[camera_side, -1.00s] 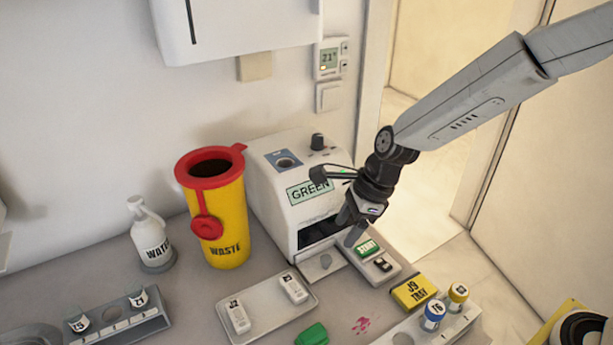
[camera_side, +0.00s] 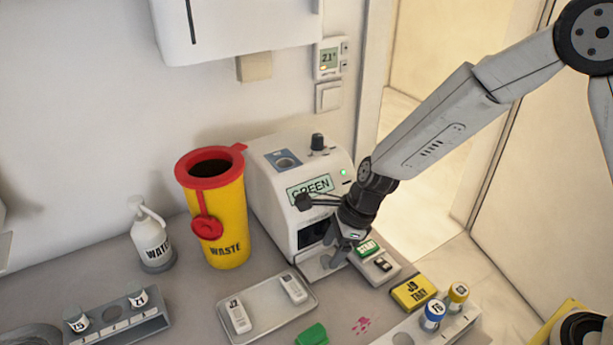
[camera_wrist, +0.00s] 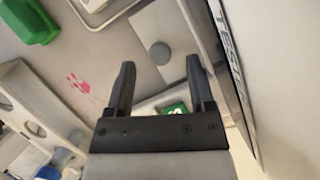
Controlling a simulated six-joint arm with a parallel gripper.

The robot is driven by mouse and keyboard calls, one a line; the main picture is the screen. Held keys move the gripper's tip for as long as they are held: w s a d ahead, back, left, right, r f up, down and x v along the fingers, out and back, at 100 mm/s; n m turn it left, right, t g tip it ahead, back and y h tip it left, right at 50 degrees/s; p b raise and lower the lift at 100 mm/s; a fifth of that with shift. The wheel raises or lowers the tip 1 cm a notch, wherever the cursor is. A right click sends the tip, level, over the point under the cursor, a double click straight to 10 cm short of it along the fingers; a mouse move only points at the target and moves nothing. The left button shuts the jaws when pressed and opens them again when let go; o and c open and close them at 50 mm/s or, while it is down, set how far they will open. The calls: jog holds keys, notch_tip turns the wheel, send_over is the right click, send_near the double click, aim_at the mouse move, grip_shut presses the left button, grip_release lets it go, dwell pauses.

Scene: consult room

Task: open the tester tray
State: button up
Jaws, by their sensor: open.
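The tester (camera_side: 283,190) is a white machine with a "GREEN" display, against the wall. At the foot of its front, below a dark opening, the tester tray (camera_side: 311,272) shows as a light plate sticking out a little. In the wrist view the tray (camera_wrist: 140,30) bears a round grey knob (camera_wrist: 160,53). My gripper (camera_side: 337,258) is open at the tray's front, partly hiding the tray and its knob in the side view. In the wrist view my gripper's fingertips (camera_wrist: 160,65) lie either side of the knob; I cannot tell whether they touch it.
A pad with a green button (camera_side: 368,248) sits right of the tray, close to my gripper. A shallow dish (camera_side: 262,325) with two small cassettes lies in front. A yellow waste bin (camera_side: 228,225) stands left of the tester. A yellow box (camera_side: 413,293) and tube rack are at right.

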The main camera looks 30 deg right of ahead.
jog(key=shift+x, duration=0.9)
grip_shut()
dwell(0.9)
